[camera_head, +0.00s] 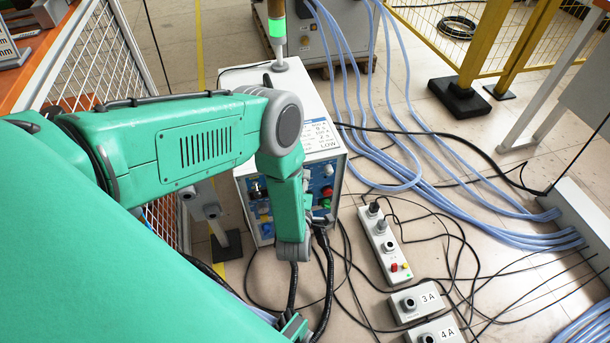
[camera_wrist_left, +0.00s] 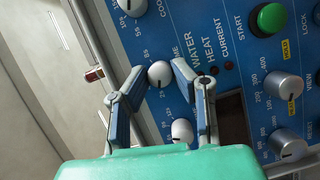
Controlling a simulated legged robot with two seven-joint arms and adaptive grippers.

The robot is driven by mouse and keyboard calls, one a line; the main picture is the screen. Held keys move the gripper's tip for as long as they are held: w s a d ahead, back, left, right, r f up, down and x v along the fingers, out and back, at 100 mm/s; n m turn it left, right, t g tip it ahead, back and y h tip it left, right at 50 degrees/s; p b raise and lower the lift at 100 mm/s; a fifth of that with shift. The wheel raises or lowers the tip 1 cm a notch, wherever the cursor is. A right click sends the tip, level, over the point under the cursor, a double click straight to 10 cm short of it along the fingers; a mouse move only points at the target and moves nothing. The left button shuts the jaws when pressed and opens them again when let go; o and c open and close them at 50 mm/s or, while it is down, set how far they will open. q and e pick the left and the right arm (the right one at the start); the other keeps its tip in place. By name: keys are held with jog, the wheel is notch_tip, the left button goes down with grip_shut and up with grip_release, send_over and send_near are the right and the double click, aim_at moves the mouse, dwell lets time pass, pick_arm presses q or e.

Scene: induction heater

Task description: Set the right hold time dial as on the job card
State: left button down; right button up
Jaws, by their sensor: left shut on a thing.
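The heater's blue control panel (camera_wrist_left: 150,30) fills much of the left wrist view, turned on its side. My left gripper (camera_wrist_left: 160,70) is shut on a small white dial (camera_wrist_left: 160,75), one finger on each side. A dark mark shows on the dial's lower side, near the "2s" print. The label beside it is partly covered; "ME" shows. Another white dial (camera_wrist_left: 132,6) is above, and a third (camera_wrist_left: 182,130) below, between the fingers. In the head view my arm covers the panel's middle and the gripper. The job card (camera_head: 320,135) is on the heater; "LOW" is readable on it.
A green START button (camera_wrist_left: 268,19) and two silver knobs (camera_wrist_left: 284,86) are right of the fingers. In the head view, the heater cabinet (camera_head: 238,82) has cables around it. A control box (camera_head: 383,242) lies on the floor to the right.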

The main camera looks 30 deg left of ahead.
pick_arm(q)
jog(key=shift+s+f, duration=0.1)
jog(key=c, duration=1.4)
grip_release()
jog(key=shift+o, duration=0.2)
jog(key=v, duration=1.1)
jog(key=shift+s+d, duration=0.2)
jog(key=shift+s, duration=0.15)
